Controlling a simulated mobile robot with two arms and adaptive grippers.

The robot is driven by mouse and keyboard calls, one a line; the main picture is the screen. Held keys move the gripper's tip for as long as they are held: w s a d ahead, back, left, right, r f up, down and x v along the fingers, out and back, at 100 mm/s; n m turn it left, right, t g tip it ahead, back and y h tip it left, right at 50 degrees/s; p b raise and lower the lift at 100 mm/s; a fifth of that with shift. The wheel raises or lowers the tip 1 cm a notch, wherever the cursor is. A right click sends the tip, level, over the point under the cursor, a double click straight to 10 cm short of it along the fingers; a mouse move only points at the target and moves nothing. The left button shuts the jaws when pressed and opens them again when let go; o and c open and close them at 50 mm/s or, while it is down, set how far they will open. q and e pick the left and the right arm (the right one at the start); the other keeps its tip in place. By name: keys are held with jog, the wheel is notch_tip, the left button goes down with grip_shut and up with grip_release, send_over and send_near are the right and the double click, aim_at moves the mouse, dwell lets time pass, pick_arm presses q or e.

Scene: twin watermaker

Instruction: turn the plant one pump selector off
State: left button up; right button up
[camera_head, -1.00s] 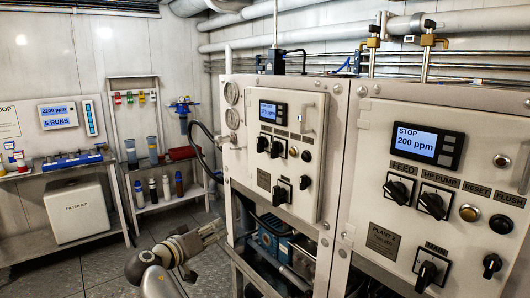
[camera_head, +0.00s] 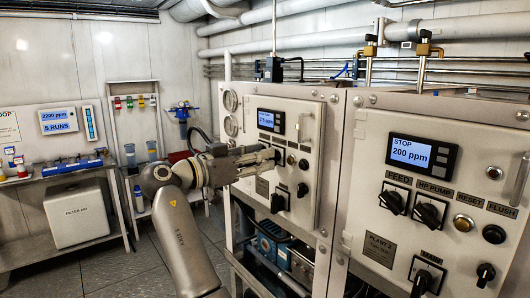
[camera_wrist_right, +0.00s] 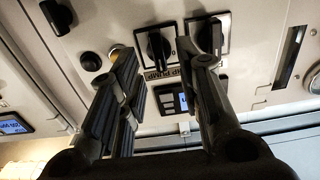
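The plant one panel (camera_head: 312,165) is the left of the two cabinet fronts in the head view. My right gripper (camera_head: 268,157) is at its row of selectors and covers most of the pump selector. In the right wrist view the black pump selector (camera_wrist_right: 158,46) shows upside down, with its HP PUMP label below it. Its handle lies between the fingertips of my open right gripper (camera_wrist_right: 165,62), with space seen on both sides. Whether the fingers touch the panel cannot be told. The neighbouring selector (camera_wrist_right: 196,32) is partly behind one finger. My left gripper is not in view.
Near the pump selector are a brass-ringed button (camera_wrist_right: 118,50) and a black button (camera_wrist_right: 91,61). Lower on the panel are a main selector (camera_head: 279,201) and a small black knob (camera_head: 302,190). The plant two panel (camera_head: 375,215), reading STOP 200 ppm, stands right.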

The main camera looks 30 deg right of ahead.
jog(key=shift+w+d, duration=0.1)
jog(key=shift+d, duration=0.95)
grip_shut()
